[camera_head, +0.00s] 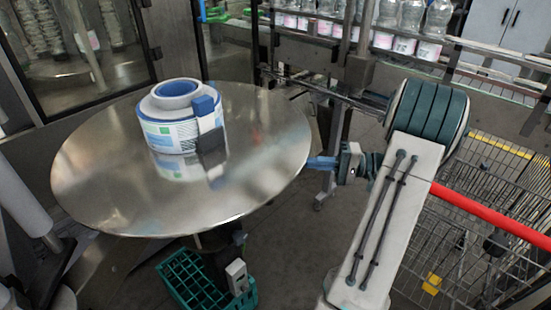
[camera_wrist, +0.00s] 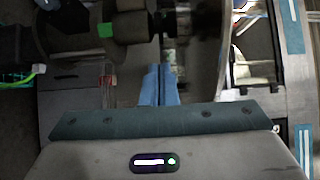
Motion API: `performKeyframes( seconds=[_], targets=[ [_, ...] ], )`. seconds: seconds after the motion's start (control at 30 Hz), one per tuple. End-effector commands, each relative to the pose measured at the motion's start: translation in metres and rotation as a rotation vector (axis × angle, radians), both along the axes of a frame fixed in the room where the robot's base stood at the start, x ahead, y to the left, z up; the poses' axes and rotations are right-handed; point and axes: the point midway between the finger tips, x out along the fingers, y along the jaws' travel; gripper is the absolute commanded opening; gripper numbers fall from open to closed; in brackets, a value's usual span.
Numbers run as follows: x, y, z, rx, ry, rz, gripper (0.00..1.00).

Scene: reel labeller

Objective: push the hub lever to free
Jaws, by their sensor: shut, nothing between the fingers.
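A round shiny metal disc (camera_head: 100,190) carries a label reel (camera_head: 170,135) with white, blue and green print and a pale hub (camera_head: 177,88) on top. An upright piece with a blue top (camera_head: 203,104) and a dark lower block stands at the reel's right front side. It may be the hub lever, but I cannot tell for sure. My gripper (camera_head: 322,162) is beside the disc's right edge, well apart from the reel. Its blue fingers are together and empty. They also show shut in the wrist view (camera_wrist: 160,85), where I make out no lever.
A teal crate (camera_head: 205,285) sits on the floor under the disc. A wire cart (camera_head: 480,215) and a red bar (camera_head: 490,215) are at the right. Bottles (camera_head: 410,18) stand on a conveyor behind. The disc's right half is bare.

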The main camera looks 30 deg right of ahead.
Motion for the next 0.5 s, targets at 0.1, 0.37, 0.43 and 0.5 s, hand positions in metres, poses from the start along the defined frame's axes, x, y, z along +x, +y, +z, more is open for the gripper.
performKeyframes(
  seconds=[0.1, 0.37, 0.43, 0.5],
  targets=[
    [0.001, 0.002, 0.0, 0.001, 0.001, 0.005, 0.0],
    [0.014, 0.026, 0.002, 0.001, 0.001, 0.006, 0.0],
    [0.021, 0.037, 0.002, 0.002, 0.001, 0.007, 0.0],
    [0.028, 0.048, 0.003, 0.002, 0.002, 0.005, 0.0]
  ],
)
